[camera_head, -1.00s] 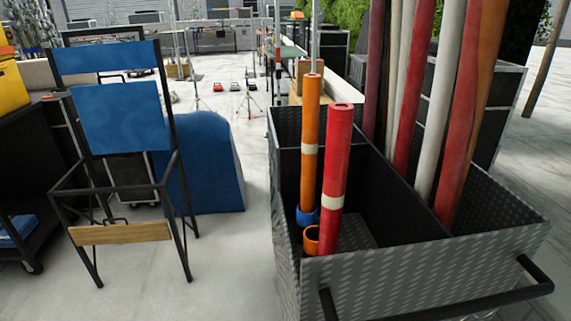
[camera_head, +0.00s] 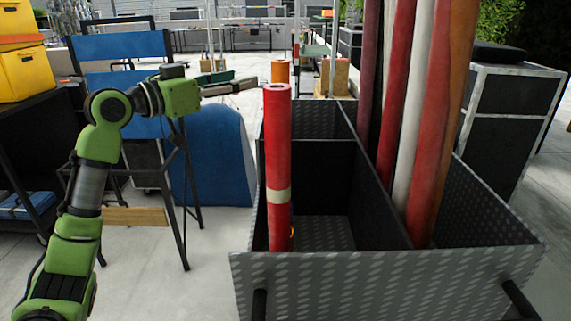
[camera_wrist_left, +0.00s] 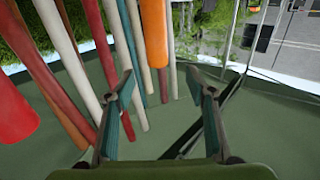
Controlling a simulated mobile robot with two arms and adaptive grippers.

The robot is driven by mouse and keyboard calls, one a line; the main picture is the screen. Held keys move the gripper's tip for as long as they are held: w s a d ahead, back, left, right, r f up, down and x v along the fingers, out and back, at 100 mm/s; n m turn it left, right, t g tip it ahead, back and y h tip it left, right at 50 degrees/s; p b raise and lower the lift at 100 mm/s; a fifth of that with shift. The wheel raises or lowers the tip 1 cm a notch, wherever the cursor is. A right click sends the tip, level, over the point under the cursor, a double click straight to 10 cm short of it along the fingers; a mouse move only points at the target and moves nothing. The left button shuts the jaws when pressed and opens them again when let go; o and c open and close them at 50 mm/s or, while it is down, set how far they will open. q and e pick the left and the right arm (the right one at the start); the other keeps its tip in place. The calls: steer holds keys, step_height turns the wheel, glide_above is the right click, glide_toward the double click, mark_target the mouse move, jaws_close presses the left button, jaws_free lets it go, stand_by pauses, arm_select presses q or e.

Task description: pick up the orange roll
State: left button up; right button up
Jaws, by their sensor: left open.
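The orange roll (camera_head: 281,72) stands in the metal cart, mostly hidden behind the red roll (camera_head: 277,170); only its top shows. My left arm reaches in from the left. Its left gripper (camera_head: 248,84) points right, near the height of the orange roll's top and just left of it. In the left wrist view the gripper (camera_wrist_left: 160,80) is open, its two fingers spread with nothing held. The orange roll (camera_wrist_left: 153,40) hangs into that view ahead of the gap between the fingers, apart from them. My right gripper is not in view.
The cart (camera_head: 390,275) has dark compartments; several tall red, white and brown rolls (camera_head: 407,130) stand in its right part. A chair with blue panels (camera_head: 118,46) and a blue rounded object (camera_head: 222,155) stand left. A black case (camera_head: 508,120) is at right.

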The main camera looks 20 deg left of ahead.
mark_target(274, 76)
arm_select(q)
steer(key=p+x, duration=0.2)
steer(key=x, duration=0.5)
steer(key=shift+w+d, duration=0.1)
steer(key=shift+w, duration=0.05)
steer(key=shift+w+d+p, duration=0.15)
steer(key=shift+w+p, duration=0.05)
steer(key=shift+p, duration=0.1)
steer(key=shift+w+d, duration=0.2)
steer(key=p+x, duration=0.2)
steer(key=x, duration=0.2)
steer(key=shift+d+f+p, duration=0.25)
steer(key=shift+f+p, duration=0.1)
steer(key=shift+p, duration=0.05)
steer(key=shift+w+d, duration=0.15)
steer(key=shift+w, duration=0.05)
steer(key=shift+f, duration=0.1)
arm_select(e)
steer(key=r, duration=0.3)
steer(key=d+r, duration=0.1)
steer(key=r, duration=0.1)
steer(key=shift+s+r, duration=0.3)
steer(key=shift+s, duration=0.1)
arm_select(q)
steer(key=c, duration=0.4)
jaws_close()
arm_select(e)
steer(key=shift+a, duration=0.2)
